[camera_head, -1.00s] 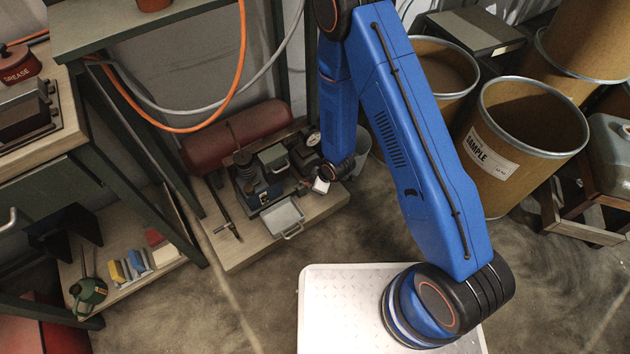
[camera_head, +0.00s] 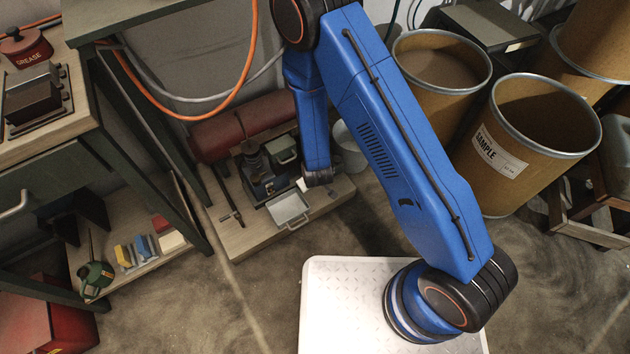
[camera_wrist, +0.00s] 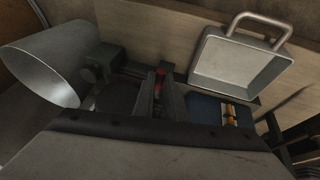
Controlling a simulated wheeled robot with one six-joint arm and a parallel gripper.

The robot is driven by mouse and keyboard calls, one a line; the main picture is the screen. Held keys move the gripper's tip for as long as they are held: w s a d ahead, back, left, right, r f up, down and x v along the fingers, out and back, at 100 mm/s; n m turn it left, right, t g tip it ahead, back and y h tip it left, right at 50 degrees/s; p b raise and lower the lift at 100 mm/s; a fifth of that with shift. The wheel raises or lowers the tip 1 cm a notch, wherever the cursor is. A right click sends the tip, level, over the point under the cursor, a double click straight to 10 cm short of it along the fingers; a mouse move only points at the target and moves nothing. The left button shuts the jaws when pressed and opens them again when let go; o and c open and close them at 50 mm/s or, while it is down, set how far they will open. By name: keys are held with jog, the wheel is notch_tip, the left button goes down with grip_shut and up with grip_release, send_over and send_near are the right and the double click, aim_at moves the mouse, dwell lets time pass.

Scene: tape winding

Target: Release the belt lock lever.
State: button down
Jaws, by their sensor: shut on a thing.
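A small winding device (camera_head: 262,185) with a dark body and a blue block stands on a low wooden board under the bench. The lever, seen as a red-tipped piece (camera_wrist: 159,82) in the wrist view, stands between the dark fingers of my gripper (camera_wrist: 157,98). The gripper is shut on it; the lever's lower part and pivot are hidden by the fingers. In the head view my wrist covers the grip, so the lever cannot be made out there. A grey metal tray with a handle (camera_wrist: 241,62) is just right of the fingers.
A blue block with brass parts (camera_wrist: 226,115) is close on the right. A red cylinder (camera_head: 240,124) lies behind the device. Cardboard drums (camera_head: 536,140) stand at the right. Floor in front is open.

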jog(key=shift+a, duration=0.1)
dwell(0.3)
jog(key=c, duration=1.8)
grip_release()
jog(key=shift+r, duration=0.1)
jog(key=v, duration=1.7)
jog(key=shift+r, duration=0.1)
